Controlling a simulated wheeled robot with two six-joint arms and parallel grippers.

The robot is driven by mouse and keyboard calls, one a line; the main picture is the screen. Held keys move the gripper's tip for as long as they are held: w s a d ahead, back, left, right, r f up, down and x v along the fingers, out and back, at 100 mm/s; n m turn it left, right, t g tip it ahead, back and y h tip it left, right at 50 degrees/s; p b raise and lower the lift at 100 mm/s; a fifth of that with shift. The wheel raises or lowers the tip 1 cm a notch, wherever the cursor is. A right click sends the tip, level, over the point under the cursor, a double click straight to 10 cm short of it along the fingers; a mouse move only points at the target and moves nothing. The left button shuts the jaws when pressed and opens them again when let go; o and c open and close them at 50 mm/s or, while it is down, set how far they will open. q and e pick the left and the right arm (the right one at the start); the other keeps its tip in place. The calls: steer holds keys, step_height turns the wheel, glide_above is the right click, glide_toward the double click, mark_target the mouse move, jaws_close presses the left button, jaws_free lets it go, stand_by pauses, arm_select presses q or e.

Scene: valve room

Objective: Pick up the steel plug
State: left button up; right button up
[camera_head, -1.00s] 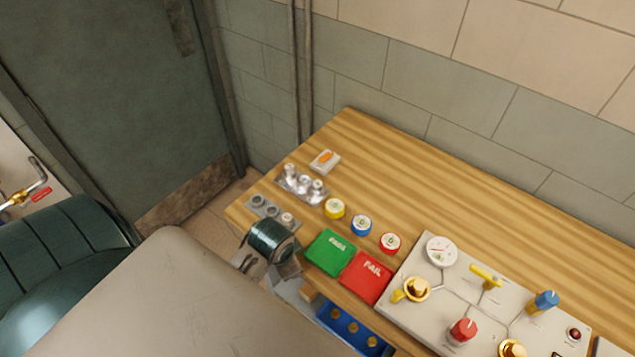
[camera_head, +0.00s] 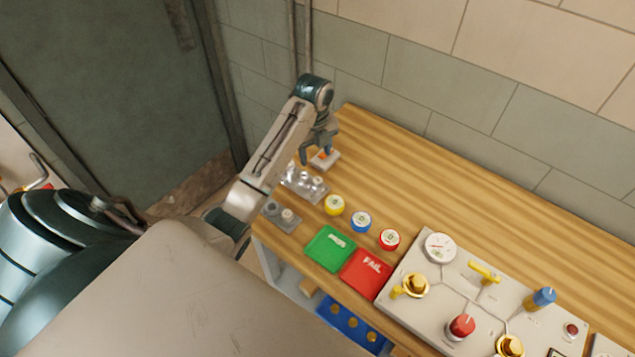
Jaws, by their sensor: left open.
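Several shiny steel pieces stand in a metal rack (camera_head: 306,184) near the left end of the wooden bench; I cannot tell which one is the steel plug. A grey holder (camera_head: 283,217) with a pale piece in it lies just in front, partly hidden by my left arm. My left gripper (camera_head: 319,153) is open, pointing down beyond the rack, over or beside a small white block (camera_head: 329,162) with an orange top that it partly covers. Nothing shows between its fingers. My right gripper is out of view.
Yellow (camera_head: 335,205), blue (camera_head: 361,222) and red (camera_head: 389,240) round pieces sit in a row. Green (camera_head: 330,249) and red (camera_head: 365,274) trays lie in front. A valve panel (camera_head: 470,300) fills the right. The bench's back (camera_head: 440,180) is clear; a tiled wall stands behind.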

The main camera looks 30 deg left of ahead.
arm_select(q)
steer(key=b, duration=0.3)
glide_above(317, 180)
step_height(317, 180, down, 5)
steer(key=shift+r, duration=0.1)
steer(key=shift+f, duration=0.35)
steer(key=shift+f+p, duration=0.2)
steer(key=shift+p, duration=0.25)
step_height(317, 180, down, 4)
steer(key=p, duration=0.2)
steer(key=shift+d+f+p, duration=0.1)
steer(key=shift+p, duration=0.2)
steer(key=shift+f, duration=0.35)
jaws_close()
steer(key=shift+r, duration=0.1)
